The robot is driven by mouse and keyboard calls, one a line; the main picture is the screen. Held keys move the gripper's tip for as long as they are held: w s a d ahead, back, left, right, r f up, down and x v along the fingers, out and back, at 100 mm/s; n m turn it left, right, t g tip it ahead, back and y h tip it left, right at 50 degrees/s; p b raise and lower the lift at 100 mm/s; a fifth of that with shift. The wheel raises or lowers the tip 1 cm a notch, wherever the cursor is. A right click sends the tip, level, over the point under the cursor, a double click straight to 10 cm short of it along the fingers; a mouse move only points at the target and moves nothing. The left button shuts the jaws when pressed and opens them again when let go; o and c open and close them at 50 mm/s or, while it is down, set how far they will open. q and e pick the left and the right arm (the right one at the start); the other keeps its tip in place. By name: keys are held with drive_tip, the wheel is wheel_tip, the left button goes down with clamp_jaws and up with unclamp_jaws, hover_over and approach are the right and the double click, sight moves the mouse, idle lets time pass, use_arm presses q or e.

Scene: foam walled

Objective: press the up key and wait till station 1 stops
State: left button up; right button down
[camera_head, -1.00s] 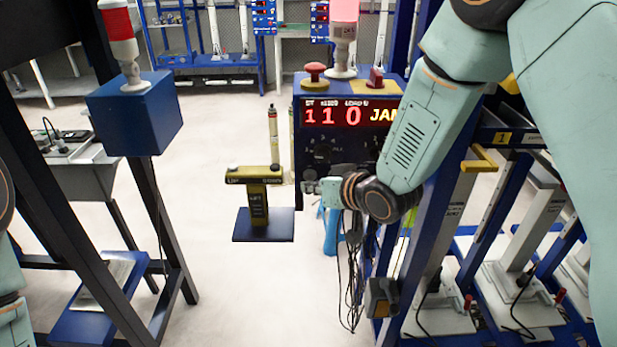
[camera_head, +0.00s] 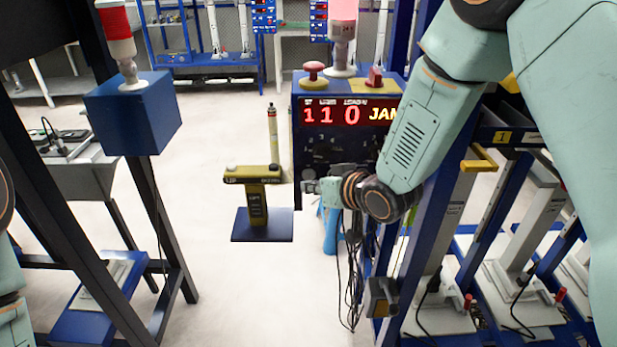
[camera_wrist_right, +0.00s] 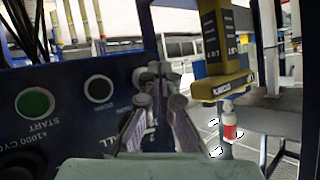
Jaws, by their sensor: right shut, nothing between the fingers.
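An olive-yellow T-shaped control post marked LIFT (camera_head: 256,205) stands on a dark blue plate (camera_head: 262,231). On its crossbar, a pale key (camera_head: 232,168) sits at the left end, by a label that seems to read UP. A dark key (camera_head: 274,168) sits at the right end. My right gripper (camera_head: 307,187) is shut and empty, just right of the crossbar and apart from it. In the right wrist view, the gripper (camera_wrist_right: 160,90) points between the blue panel and the upside-down post (camera_wrist_right: 222,45). My left gripper is out of view.
A blue console with a red display (camera_head: 345,112) reading 1, 1, 0 and JAM stands behind my right gripper. It carries a red mushroom button (camera_head: 314,68) and a lit pink lamp (camera_head: 343,30). A green START button (camera_wrist_right: 35,103) faces the right wrist camera. Cables hang below my wrist.

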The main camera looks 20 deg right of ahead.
drive_tip(key=shift+d, duration=0.1)
drive_tip(key=shift+w+d, duration=0.1)
drive_tip(key=shift+w, duration=0.35)
drive_tip(key=shift+w+d, duration=0.15)
drive_tip(key=shift+w, duration=0.3)
idle(1.2)
drive_tip(key=shift+s, duration=0.15)
drive_tip(key=shift+s+a+p, duration=0.35)
drive_tip(key=shift+s+p, duration=0.1)
drive_tip(key=shift+s, duration=0.3)
drive_tip(key=shift+s+a+p, duration=0.1)
drive_tip(key=shift+s+a, duration=0.1)
drive_tip(key=shift+s, duration=0.6)
drive_tip(key=shift+s+a+p, duration=0.15)
drive_tip(key=shift+s+a, duration=0.1)
drive_tip(key=shift+s, duration=0.55)
drive_tip(key=shift+s+a+p, duration=0.1)
drive_tip(key=shift+s+a, duration=0.1)
drive_tip(key=shift+s, duration=0.6)
